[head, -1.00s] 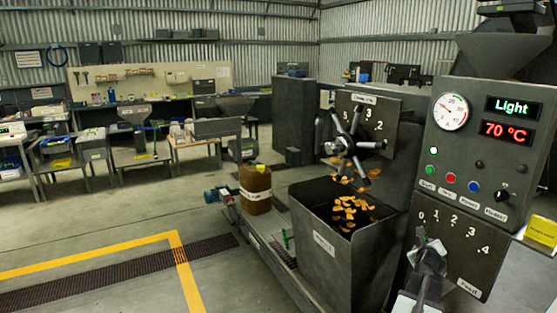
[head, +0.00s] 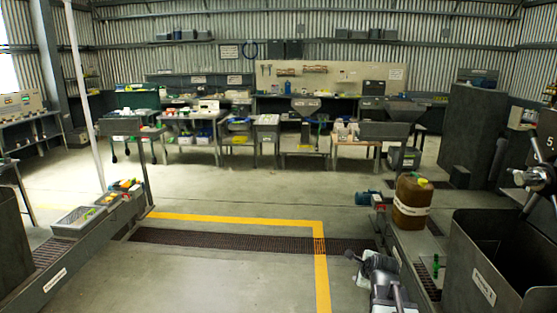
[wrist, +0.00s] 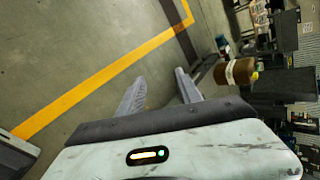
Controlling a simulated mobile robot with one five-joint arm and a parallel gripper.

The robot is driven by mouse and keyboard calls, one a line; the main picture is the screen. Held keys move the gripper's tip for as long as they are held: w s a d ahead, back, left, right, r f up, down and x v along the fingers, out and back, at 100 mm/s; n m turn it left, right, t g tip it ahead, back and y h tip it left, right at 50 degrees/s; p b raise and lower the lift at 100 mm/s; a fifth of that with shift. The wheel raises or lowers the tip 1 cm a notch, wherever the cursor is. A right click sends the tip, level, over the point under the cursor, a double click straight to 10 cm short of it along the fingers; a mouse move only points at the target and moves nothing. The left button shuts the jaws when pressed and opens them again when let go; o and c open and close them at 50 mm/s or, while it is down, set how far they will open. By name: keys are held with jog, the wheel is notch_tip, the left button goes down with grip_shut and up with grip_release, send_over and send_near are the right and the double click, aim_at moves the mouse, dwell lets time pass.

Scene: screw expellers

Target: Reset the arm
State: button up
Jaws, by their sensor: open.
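My arm reaches up from the bottom edge in the head view, and my gripper (head: 362,262) is over the floor left of the grey bin (head: 475,265). In the wrist view my gripper (wrist: 160,88) shows two fingers spread apart with bare floor between them. It is open, empty and touches nothing that I can see.
A brown canister (head: 411,205) with a white band stands on the machine base at right; it also shows in the wrist view (wrist: 234,72). A conveyor with trays (head: 75,222) stands at left. The floor (head: 240,270) between is clear, with a yellow line and a grate.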

jog(key=s+a+f+n+g+y, duration=0.1)
jog(key=s+a+f+n+g, duration=0.2)
jog(key=a, duration=0.4)
jog(key=s+a+f+n, duration=0.1)
jog(key=s+a+n, duration=0.2)
jog(key=a+n, duration=0.3)
jog(key=s+a+f+n+g+y, duration=0.1)
jog(key=s+a+f+n+g, duration=0.2)
jog(key=a, duration=0.4)
jog(key=s+d+n+g+h, duration=0.1)
jog(key=s+d+n+g, duration=0.1)
jog(key=s+n, duration=0.6)
jog(key=n+g, duration=0.1)
jog(key=n, duration=0.2)
jog(key=shift+s+f, duration=0.15)
jog(key=shift+s, duration=0.15)
jog(key=shift+d, duration=0.1)
jog(key=shift+c, duration=0.5)
